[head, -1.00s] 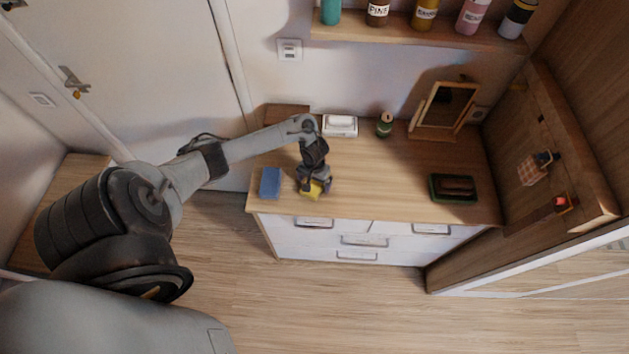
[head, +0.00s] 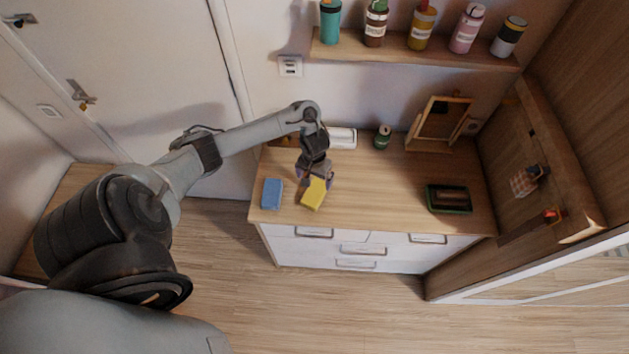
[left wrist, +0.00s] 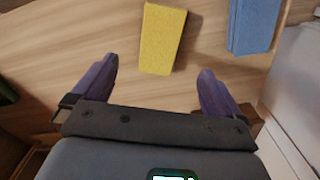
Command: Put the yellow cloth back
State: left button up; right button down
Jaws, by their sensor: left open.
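The yellow cloth (head: 314,194) is a folded, block-like piece lying on the dresser top near its front edge. It also shows in the left wrist view (left wrist: 162,38), at the top centre, beyond my fingers. My left gripper (head: 313,177) is open, just behind the cloth in the head view and partly overlapping it. In the left wrist view, its two purple fingers (left wrist: 157,66) are spread wide with nothing between them but bare wood and the cloth's near edge in line. A blue cloth (head: 272,194) lies to the left of the yellow one; it also shows in the left wrist view (left wrist: 253,25).
The wooden dresser top (head: 385,180) is clear in the middle. A dark green tray (head: 449,198) lies right, a framed mirror (head: 438,124) back right, a green can (head: 382,137) and white box (head: 342,138) at the back. A shelf (head: 390,47) with several bottles hangs above.

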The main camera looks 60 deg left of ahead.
pick_arm(q)
jog(key=d+m+t, duration=0.4)
jog(key=d+m, duration=0.3)
jog(key=d, duration=1.4)
jog(key=s+d+r+m, duration=0.2)
jog(key=s+d+r, duration=0.2)
jog(key=s+r, duration=0.8)
jog(key=shift+s+d+r, duration=0.15)
jog(key=shift+s+r, duration=0.15)
jog(key=shift+r+p, duration=0.1)
jog(key=shift+p, duration=0.2)
notch_tip(320, 180, up, 7)
jog(key=p, duration=0.6)
jog(key=shift+f+p, duration=0.2)
jog(key=shift+p, duration=0.15)
